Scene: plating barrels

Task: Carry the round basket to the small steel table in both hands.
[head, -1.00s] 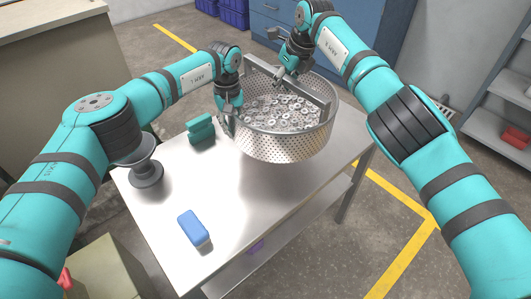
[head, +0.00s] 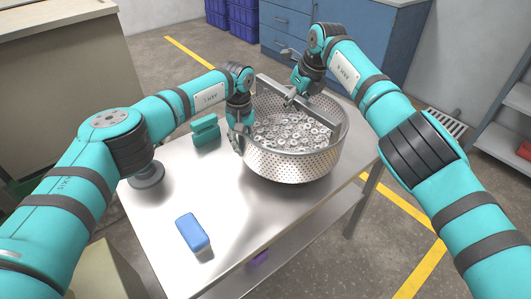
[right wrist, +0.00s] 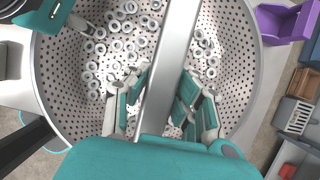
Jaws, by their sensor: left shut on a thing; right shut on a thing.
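The round basket (head: 290,166) is perforated steel, filled with metal rings and crossed by a flat bar (head: 305,105). It is upright over the far right part of the small steel table (head: 165,212), its base at or just above the top; I cannot tell if it touches. My left gripper (head: 240,145) is shut at the basket's left rim. My right gripper (head: 292,97) is shut on the crossbar; in the right wrist view its fingers (right wrist: 160,105) lie on both sides of the bar (right wrist: 170,65).
A blue block (head: 192,231) lies at the table's near part. A green object (head: 205,131) stands left of the basket, near my left gripper. Blue drawers (head: 335,40) stand behind.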

